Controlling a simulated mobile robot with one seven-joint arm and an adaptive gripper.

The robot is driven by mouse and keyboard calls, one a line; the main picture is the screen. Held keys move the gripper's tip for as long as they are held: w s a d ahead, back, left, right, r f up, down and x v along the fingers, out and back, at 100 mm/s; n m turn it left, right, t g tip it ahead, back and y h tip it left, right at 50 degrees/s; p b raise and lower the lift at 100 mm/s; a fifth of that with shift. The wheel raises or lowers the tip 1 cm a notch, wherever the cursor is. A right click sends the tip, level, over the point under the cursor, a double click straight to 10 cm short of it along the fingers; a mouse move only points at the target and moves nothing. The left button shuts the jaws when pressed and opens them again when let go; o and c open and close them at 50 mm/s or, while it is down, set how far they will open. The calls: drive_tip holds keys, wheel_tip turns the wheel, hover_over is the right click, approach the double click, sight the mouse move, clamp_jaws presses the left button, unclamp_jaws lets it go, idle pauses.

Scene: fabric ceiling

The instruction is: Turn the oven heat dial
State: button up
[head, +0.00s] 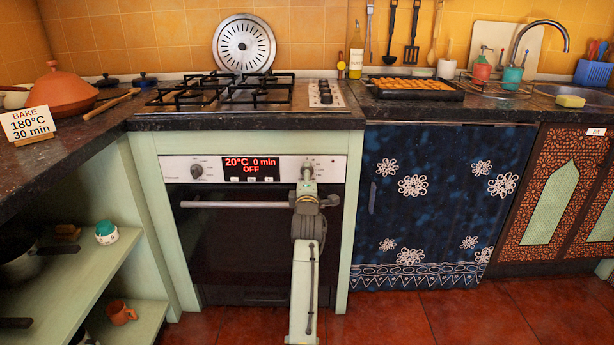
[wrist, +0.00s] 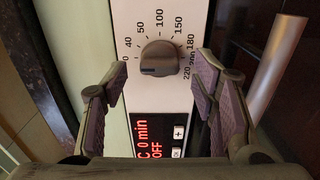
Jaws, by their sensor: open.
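The heat dial (wrist: 159,58) is a round grey-brown knob on the pale oven panel, ringed by numbers up to 220. A dark blue mark shows on its left side in the wrist view, towards the low end of the scale. My gripper (wrist: 162,82) is open and empty, with a finger to each side of the dial in that view; I see no contact. The red oven display (head: 250,168) reads 20°C, 0 min, OFF.
A second dial (head: 197,171) is left of the display. The oven handle (head: 235,204) crosses below the panel and shows in the wrist view (wrist: 277,70). A card (head: 28,123) reads BAKE 180°C 30 min. A tray of food (head: 412,87) sits on the right counter.

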drive_tip(key=shift+w, duration=0.9)
drive_tip(key=c, duration=1.2)
drive_tip(key=shift+o, duration=0.2)
